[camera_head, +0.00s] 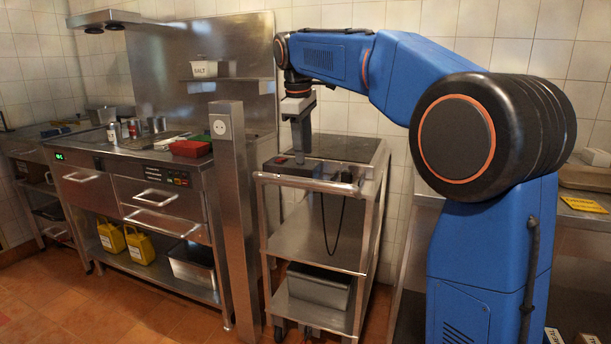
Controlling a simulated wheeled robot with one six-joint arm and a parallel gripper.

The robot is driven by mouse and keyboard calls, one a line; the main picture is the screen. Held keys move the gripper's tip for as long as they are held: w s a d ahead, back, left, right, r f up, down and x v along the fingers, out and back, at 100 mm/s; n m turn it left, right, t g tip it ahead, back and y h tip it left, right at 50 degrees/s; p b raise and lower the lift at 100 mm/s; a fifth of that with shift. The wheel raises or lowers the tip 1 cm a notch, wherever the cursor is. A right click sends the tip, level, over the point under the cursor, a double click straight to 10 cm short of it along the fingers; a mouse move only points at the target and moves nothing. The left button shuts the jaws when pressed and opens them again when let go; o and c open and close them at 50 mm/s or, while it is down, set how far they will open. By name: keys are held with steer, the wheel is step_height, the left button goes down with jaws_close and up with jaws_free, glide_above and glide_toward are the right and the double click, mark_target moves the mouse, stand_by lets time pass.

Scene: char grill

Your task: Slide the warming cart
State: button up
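The warming cart (305,245) is a steel trolley on casters in the middle of the view. It has a dark plate (345,148) on top, a control box with a hanging black cable at the front edge, and two lower shelves. My gripper (300,158) points down over the left front part of the cart top, close behind the control box (300,168). Its fingertips are partly hidden by that box. I cannot tell whether it touches the cart or whether the fingers are open.
A steel post with a socket (222,130) stands close to the cart's left side. Left of it is a grill counter (120,150) with drawers, jars and a red box (190,148). A steel bin (318,286) sits on the cart's bottom shelf. A bench with a yellow card (583,204) is at right.

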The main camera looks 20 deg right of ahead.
mark_target(305, 179)
steer(key=f, duration=0.3)
steer(key=w+f, duration=0.1)
steer(key=f, duration=0.1)
steer(key=d+f, duration=0.1)
steer(key=f, duration=0.2)
steer(key=shift+w+f, duration=0.2)
steer(key=shift+f, duration=0.1)
jaws_close()
